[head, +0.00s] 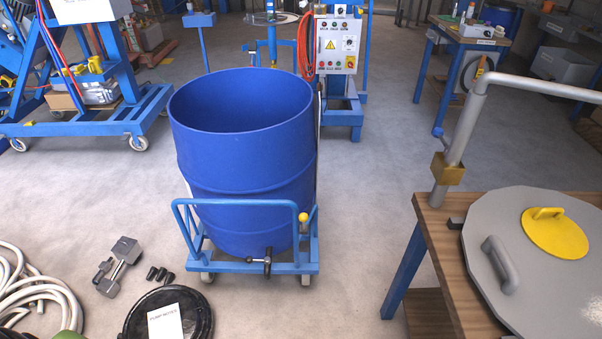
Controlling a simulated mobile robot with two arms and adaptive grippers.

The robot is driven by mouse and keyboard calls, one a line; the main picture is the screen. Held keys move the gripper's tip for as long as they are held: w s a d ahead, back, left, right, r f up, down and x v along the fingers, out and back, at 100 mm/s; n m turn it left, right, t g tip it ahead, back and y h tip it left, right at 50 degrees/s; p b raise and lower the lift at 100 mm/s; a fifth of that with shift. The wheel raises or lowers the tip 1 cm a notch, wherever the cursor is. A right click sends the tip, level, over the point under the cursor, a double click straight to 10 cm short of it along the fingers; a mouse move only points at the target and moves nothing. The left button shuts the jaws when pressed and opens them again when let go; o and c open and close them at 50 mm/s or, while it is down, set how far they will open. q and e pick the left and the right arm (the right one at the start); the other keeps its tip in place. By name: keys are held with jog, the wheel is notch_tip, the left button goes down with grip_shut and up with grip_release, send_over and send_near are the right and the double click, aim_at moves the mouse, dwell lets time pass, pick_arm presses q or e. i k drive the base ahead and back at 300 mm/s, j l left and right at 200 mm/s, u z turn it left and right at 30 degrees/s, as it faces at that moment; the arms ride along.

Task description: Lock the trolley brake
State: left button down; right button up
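The blue trolley (190,264) stands on the grey floor in the middle of the head view. It has low tubular rails and small grey casters (306,281). A large open blue drum (245,170) stands upright on it. A lever with a yellow knob (303,217) rises at the trolley's front right corner, beside the drum; it looks like the brake lever, but I cannot tell its setting. A dark tap-like fitting with a T-handle (267,262) is at the drum's lower front. Neither of my grippers is in view.
A wooden bench with a grey lid (540,265) and bent pipe (465,130) stands at right. A pale hose (35,290), a grey metal fitting (120,265) and a black round lid (195,322) lie front left. The control box machine (336,45) stands behind the drum.

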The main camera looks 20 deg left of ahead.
aim_at(304, 217)
jog(key=i+j, duration=0.1)
jog(key=i, duration=0.3)
jog(key=i+j, duration=0.15)
jog(key=i, duration=0.25)
